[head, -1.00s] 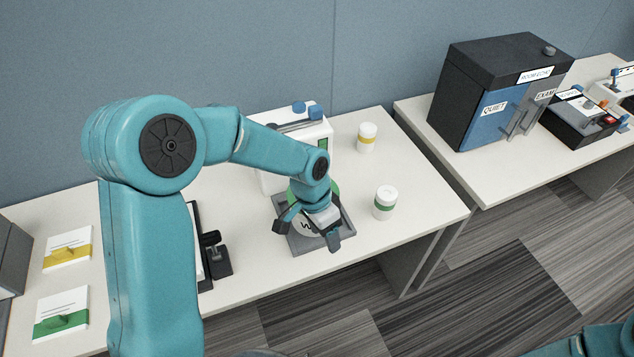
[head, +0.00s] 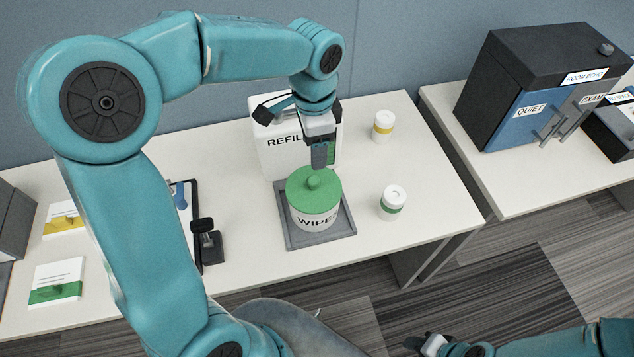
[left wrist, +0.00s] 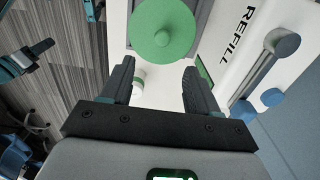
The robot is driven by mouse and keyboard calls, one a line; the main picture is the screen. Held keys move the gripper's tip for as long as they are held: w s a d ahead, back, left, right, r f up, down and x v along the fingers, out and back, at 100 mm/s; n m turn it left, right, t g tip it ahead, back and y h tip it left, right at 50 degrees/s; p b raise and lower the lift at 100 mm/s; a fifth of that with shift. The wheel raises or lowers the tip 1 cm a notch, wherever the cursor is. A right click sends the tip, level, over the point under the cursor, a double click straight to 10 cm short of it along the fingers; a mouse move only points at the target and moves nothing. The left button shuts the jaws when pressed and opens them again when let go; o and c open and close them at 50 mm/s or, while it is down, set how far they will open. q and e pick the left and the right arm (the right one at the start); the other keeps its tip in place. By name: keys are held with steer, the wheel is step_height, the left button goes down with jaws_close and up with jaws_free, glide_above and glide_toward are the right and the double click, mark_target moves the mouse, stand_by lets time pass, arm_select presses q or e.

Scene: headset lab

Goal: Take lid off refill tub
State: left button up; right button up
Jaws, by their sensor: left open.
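A round white tub (head: 315,222) lettered "WIPE…" stands upright on a grey square tray (head: 290,240). Its green lid (head: 310,190), with a round knob on top, sits on it; the lid also shows at the top of the left wrist view (left wrist: 165,30). A white box marked "REFILL" (head: 274,150) stands behind the tub, partly hidden by my left gripper (head: 294,140). That gripper is open and empty, above and behind the lid, apart from it. Its spread fingers show in the left wrist view (left wrist: 160,66). My right gripper (head: 425,345) is low at the bottom right, its jaws unclear.
Two small white containers, yellow-banded (head: 383,127) and green-banded (head: 392,203), stand right of the tub. A clipboard (head: 186,230) and a black device (head: 207,243) lie left. A blue-fronted black cabinet (head: 520,120) stands on the right table. The table's front right is clear.

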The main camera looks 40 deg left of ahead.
arm_select(q)
glide_above(314, 180)
steer(key=f, duration=0.5)
steer(key=shift+s+f, duration=0.25)
steer(key=shift+f, duration=0.1)
steer(key=f, duration=0.1)
steer(key=f+p, duration=0.1)
steer(key=f, duration=0.3)
steer(key=shift+w+a+f, duration=0.15)
steer(key=shift+w+f, duration=0.1)
jaws_close()
